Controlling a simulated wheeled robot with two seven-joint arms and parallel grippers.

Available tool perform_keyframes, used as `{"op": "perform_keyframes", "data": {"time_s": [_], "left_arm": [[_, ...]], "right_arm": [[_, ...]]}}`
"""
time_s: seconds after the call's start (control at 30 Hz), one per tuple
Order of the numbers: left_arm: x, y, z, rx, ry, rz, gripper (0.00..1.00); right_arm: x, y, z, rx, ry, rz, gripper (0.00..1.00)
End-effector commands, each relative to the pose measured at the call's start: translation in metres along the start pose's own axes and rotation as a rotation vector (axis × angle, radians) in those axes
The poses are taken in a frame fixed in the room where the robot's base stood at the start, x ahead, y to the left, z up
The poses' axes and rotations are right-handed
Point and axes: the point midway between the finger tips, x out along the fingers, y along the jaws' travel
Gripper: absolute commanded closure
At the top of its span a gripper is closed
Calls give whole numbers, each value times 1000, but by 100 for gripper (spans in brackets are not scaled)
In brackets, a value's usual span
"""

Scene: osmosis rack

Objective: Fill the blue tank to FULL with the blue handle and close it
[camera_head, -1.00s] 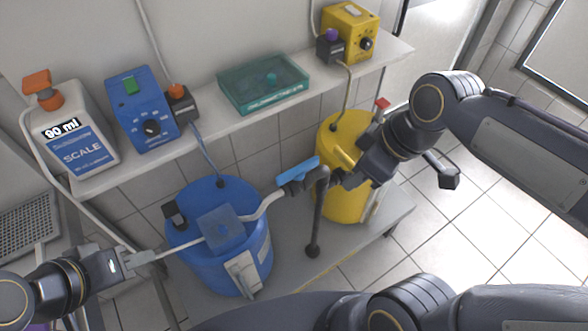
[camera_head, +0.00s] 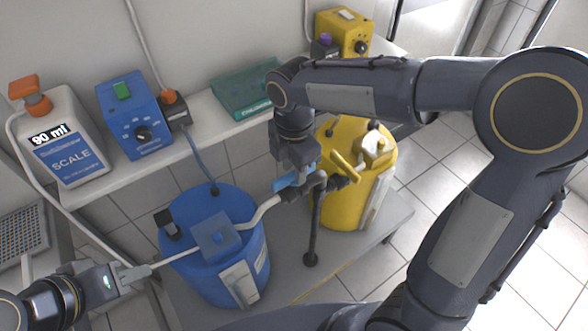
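The blue tank (camera_head: 250,262) stands on the lower shelf, with a blue box on its lid and a pale level gauge (camera_head: 240,285) on its front. The gauge reading is too small to tell. The blue handle (camera_head: 287,182) sits on the pipe valve right of the tank. My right gripper (camera_head: 298,168) points down at the handle and covers part of it; its finger gap is hidden. My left gripper (camera_head: 125,277) is left of the tank, at a white connector (camera_head: 138,271) whose thin rod reaches the lid. I cannot tell whether it grips it.
A yellow tank (camera_head: 345,205) stands behind the valve, under my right arm. The upper shelf holds a white SCALE bottle (camera_head: 70,150) reading 90 ml, a blue pump box (camera_head: 135,120), a teal tray (camera_head: 240,95) and a yellow pump box (camera_head: 343,32). Tiled floor lies clear at right.

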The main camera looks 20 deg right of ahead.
Motion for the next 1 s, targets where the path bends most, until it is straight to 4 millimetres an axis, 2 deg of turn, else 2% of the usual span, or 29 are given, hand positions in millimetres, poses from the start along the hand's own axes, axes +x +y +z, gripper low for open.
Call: {"op": "perform_keyframes", "data": {"time_s": [0.13,0.4,0.67,1.0], "left_arm": [[0,0,0,0,0,0,66],[0,0,0,0,0,0,66],[0,0,0,0,0,0,66],[0,0,0,0,0,0,66]], "right_arm": [[11,0,0,1,0,0,66],[13,0,0,2,0,1,66],[12,0,0,2,1,1,99],[12,0,0,24,1,1,100]]}}
